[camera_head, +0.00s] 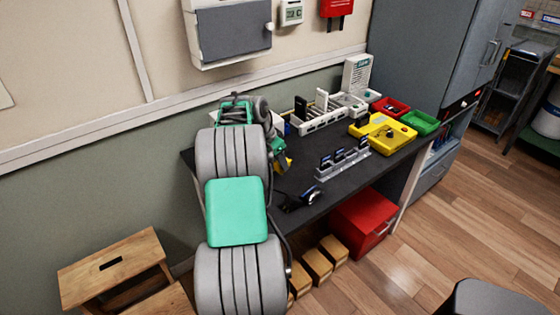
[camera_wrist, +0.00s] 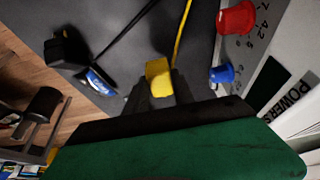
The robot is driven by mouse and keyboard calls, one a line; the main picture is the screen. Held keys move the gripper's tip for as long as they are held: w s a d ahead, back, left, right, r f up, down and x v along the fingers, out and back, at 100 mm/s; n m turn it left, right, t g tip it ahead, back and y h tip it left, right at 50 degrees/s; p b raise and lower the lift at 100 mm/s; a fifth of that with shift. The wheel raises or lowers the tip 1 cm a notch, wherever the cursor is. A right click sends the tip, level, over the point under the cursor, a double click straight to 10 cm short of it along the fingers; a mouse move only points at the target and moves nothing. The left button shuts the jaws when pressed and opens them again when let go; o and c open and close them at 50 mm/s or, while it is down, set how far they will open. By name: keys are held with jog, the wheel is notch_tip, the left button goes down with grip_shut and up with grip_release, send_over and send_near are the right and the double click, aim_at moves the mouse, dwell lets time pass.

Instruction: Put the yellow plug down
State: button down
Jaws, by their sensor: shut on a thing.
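The yellow plug (camera_wrist: 158,78) is between the fingertips of my gripper (camera_wrist: 160,92) in the wrist view. The gripper is shut on it. A yellow cable (camera_wrist: 183,28) runs from near the plug toward the top of the view. In the head view, my arm hides most of the gripper; a bit of yellow (camera_head: 288,163) shows beside my wrist over the dark bench (camera_head: 305,178). I cannot tell whether the plug touches the bench top.
A red plug (camera_wrist: 236,18) and a blue plug (camera_wrist: 222,74) sit at a pale panel at right in the wrist view. A black device with a blue face (camera_wrist: 98,80) lies at left. The head view shows a grey phone rack (camera_head: 343,163), a yellow tray (camera_head: 383,133), red bin (camera_head: 391,107) and green bin (camera_head: 420,122).

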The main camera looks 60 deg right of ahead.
jog(key=shift+f+b, duration=0.55)
jog(key=shift+f, duration=0.25)
jog(key=c, duration=1.1)
grip_release()
jog(key=shift+o, duration=0.2)
jog(key=shift+r, duration=0.15)
